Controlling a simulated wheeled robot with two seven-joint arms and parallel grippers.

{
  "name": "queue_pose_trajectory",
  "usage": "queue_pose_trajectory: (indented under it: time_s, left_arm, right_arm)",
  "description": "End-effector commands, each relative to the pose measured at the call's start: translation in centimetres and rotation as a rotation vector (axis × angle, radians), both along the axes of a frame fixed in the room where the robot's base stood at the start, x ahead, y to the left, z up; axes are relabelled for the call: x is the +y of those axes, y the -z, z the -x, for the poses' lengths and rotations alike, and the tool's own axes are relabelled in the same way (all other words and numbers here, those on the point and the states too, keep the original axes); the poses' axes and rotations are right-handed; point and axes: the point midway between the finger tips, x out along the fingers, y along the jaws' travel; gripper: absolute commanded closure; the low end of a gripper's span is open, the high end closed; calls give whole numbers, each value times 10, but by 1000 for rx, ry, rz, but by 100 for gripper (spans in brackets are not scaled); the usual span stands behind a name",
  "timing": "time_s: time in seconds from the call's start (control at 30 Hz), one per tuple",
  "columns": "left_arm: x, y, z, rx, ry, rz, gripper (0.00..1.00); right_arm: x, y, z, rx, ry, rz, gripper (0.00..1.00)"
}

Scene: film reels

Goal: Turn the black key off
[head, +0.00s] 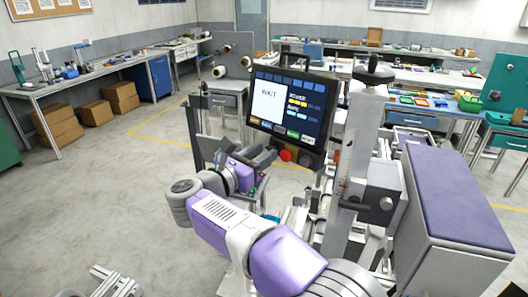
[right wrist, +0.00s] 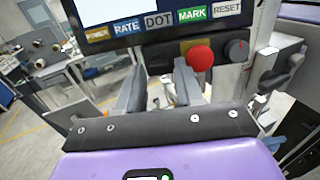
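The control panel (head: 290,108) stands upright with its screen reading WAIT. Below the screen is a red round button (right wrist: 200,58), which also shows in the head view (head: 286,155). Just right of it in the right wrist view is a dark round knob (right wrist: 236,50) with a small mark, apparently the black key; its exact setting is too small to read. My right gripper (right wrist: 158,80) is open and empty, its fingers apart in front of the panel's lower edge, left of the red button and knob. It shows in the head view (head: 264,154).
Labelled keys POWER, RATE, DOT, MARK and RESET (right wrist: 226,7) line the panel above the button. A grey upright column (head: 350,165) and a purple-topped block (head: 455,195) stand right of the panel. Open floor (head: 100,210) lies to the left.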

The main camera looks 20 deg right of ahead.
Motion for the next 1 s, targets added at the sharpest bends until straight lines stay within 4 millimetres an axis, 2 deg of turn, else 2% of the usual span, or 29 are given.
queue_pose_trajectory:
  time_s: [0.13, 0.4, 0.43, 0.67, 1.0]
  left_arm:
    - [0, -1, 0, 0, 0, 0, 57]
    - [0, -1, 0, 0, 0, 0, 57]
    - [0, -1, 0, 0, 0, 0, 57]
    - [0, -1, 0, 0, 0, 0, 57]
    - [0, 1, 0, 0, 0, 0, 57]
  right_arm:
    - [-9, 0, -7, 2, 0, 1, 64]
    - [-11, 0, -8, 1, -1, 2, 64]
    - [-11, 0, -8, 2, -1, 3, 65]
    - [-11, 0, -8, 2, -1, 3, 100]
    - [-11, 1, -8, 36, -10, 25, 100]
